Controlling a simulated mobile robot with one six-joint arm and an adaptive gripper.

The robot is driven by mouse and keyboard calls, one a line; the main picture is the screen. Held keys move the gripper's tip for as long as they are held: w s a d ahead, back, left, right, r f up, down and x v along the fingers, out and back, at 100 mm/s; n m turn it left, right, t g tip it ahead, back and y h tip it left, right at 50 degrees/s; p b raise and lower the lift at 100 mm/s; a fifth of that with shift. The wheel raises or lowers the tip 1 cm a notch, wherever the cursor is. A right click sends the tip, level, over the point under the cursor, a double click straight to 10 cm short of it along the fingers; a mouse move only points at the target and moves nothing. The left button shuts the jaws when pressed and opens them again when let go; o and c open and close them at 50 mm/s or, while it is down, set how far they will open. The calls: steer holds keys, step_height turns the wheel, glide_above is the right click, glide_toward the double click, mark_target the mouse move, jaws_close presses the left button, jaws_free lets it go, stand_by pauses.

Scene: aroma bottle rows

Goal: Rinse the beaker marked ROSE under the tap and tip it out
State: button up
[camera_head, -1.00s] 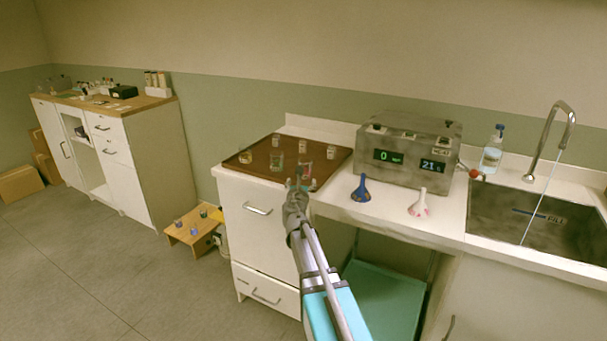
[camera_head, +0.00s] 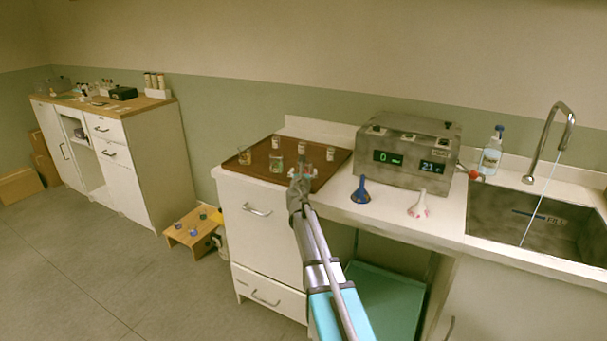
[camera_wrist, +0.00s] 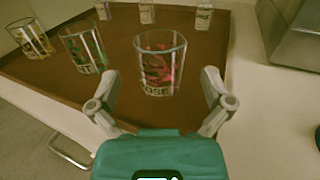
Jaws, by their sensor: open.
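The ROSE beaker (camera_wrist: 160,65) is clear glass with red print and the letters "OSE" showing. It stands upright on the brown tray (camera_head: 255,156). My gripper (camera_wrist: 158,88) is open and empty, with one finger to each side of the beaker's near side in the wrist view; I cannot tell whether they touch it. In the head view my gripper (camera_head: 301,178) reaches over the tray's front edge and partly hides this beaker. The tap (camera_head: 556,125) arches over the sink (camera_head: 500,212) at the right, with a thin stream of water falling from it.
A green-print beaker (camera_wrist: 84,50) and a yellow-print one (camera_wrist: 32,40) stand to the left; small labelled jars (camera_wrist: 147,13) stand behind.

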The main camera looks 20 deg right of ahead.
steer(key=shift+w, duration=0.15)
steer(key=shift+x, duration=2.6)
steer(key=c, duration=1.1)
steer(key=shift+r, duration=0.2)
step_height(320, 180, up, 3)
steer(key=p, duration=0.3)
steer(key=s+a+r+p, duration=0.3)
steer(key=s+r+p, duration=0.1)
steer(key=s+p, duration=0.1)
steer(key=s+a+r+p, duration=0.2)
steer(key=s+r+p, duration=0.3)
steer(key=s, duration=0.3)
steer(key=shift+a+r, duration=0.35)
steer(key=shift+a, duration=0.05)
